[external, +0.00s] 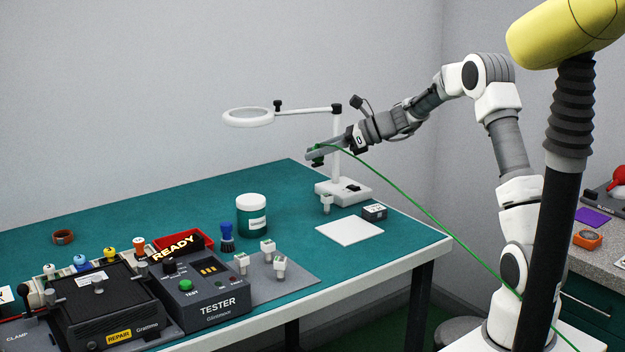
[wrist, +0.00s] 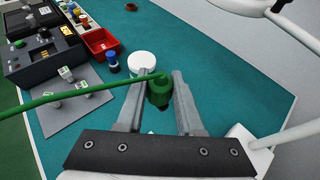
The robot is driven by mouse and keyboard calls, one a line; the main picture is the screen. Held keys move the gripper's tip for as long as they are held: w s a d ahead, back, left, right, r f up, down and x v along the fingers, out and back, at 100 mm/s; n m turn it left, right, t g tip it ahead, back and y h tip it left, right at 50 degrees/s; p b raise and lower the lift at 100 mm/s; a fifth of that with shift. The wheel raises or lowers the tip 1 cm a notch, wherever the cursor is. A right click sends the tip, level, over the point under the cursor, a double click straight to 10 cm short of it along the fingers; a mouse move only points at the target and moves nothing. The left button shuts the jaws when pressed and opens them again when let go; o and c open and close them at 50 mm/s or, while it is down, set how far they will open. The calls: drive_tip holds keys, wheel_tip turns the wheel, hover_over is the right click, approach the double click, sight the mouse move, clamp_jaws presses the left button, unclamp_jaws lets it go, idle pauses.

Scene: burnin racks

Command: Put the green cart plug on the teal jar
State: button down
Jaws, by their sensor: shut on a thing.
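The green cart plug (wrist: 159,93) is between the fingers of my gripper (wrist: 158,88) in the wrist view, with its green cable running off to the left. In the external view my gripper (external: 316,155) is shut on the plug, raised above the table near the magnifier lamp, and the cable trails down to the lower right. The teal jar (external: 251,220) stands upright on the table with a white lid, to the left of and below my gripper. In the wrist view its white lid (wrist: 141,64) shows just beyond the plug, partly hidden by it and a finger.
The magnifier lamp (external: 343,190) stands close beside my gripper, its ring reaching left above the jar. A blue-handled brush (external: 227,237), a red tray (external: 185,244) and the tester (external: 207,296) are left of the jar. A white pad (external: 349,231) lies to the right.

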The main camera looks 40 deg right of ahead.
drive_tip(key=w+a+r, duration=0.4)
drive_tip(key=b, duration=0.1)
hover_over(251, 198)
drive_tip(key=shift+t, duration=0.3)
wheel_tip(251, 198, down, 7)
drive_tip(key=shift+f, duration=0.1)
drive_tip(key=shift+f+b, duration=0.65)
drive_tip(key=shift+f, duration=1.35)
drive_tip(key=shift+f, duration=0.1)
drive_tip(key=shift+f, duration=0.15)
drive_tip(key=c, duration=0.6)
unclamp_jaws()
drive_tip(key=shift+o, duration=0.2)
drive_tip(key=shift+r, duration=0.2)
